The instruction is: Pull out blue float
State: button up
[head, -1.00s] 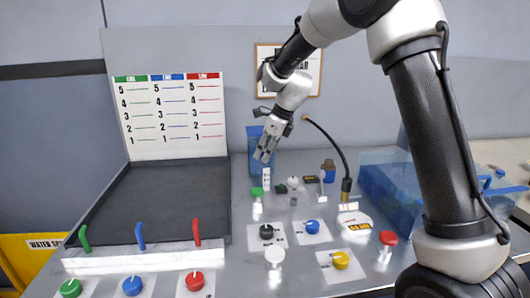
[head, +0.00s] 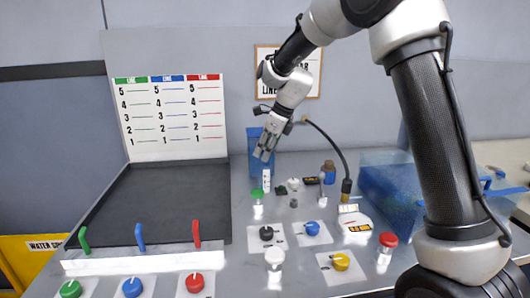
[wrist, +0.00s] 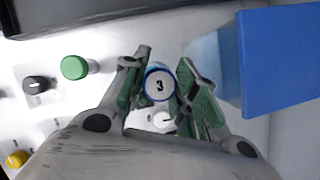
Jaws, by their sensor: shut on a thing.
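My gripper (head: 263,155) is at the back of the bench, pointing down, in front of a blue upright panel. In the wrist view my gripper (wrist: 166,88) has its fingers on both sides of a round piece with a blue rim and a white top marked 3, which looks like the blue float (wrist: 159,85). It is shut on this piece. In the head view a white marked cylinder (head: 266,180) stands just under the fingertips. The float's lower part is hidden, so I cannot tell how far it is out.
The blue panel (head: 254,140) stands close by; it is large in the wrist view (wrist: 278,62). A green-capped jar (head: 257,193) is just in front. A black hose (head: 338,150) and a clear blue tank (head: 385,185) are to the right. The dark tray (head: 165,200) at left is empty.

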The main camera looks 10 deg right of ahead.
jog(key=shift+r, duration=2.25)
jog(key=shift+s, duration=0.1)
